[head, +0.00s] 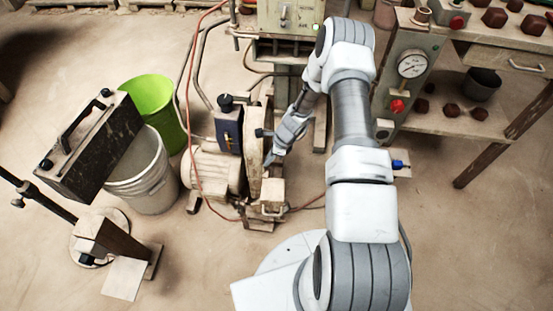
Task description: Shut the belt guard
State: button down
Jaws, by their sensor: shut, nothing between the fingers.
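The belt guard appears to be the narrow, worn beige cover (253,150) standing on edge beside the ribbed motor (214,174), near the middle of the head view. A small dark knob (262,133) shows near its upper part. My gripper (269,161) is shut and empty, pointing down and left, close to the right side of the cover. I cannot tell whether the fingers touch it. My gripper and wrist hide part of the cover's right side, and I cannot tell how far it stands open.
A dark box with a handle (92,148), a white bucket (146,178) and a green bucket (150,97) stand left. A red cable (191,100) hangs beside the motor. The gauge panel (408,75) and workbench (490,125) stand right. The front floor is partly clear.

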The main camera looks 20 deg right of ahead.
jog(key=shift+w+a+m, duration=0.2)
jog(key=shift+a+m, duration=0.05)
jog(key=shift+a, duration=0.25)
jog(key=shift+w+a+m, duration=0.15)
jog(key=shift+a+m, duration=0.1)
jog(key=shift+a, duration=0.25)
jog(key=shift+a, duration=0.15)
jog(key=shift+d, duration=0.4)
jog(key=s+d+r+p, duration=0.3)
jog(key=d+r, duration=0.4)
jog(key=r, duration=0.2)
jog(key=shift+s+r, duration=0.15)
jog(key=shift+s, duration=0.1)
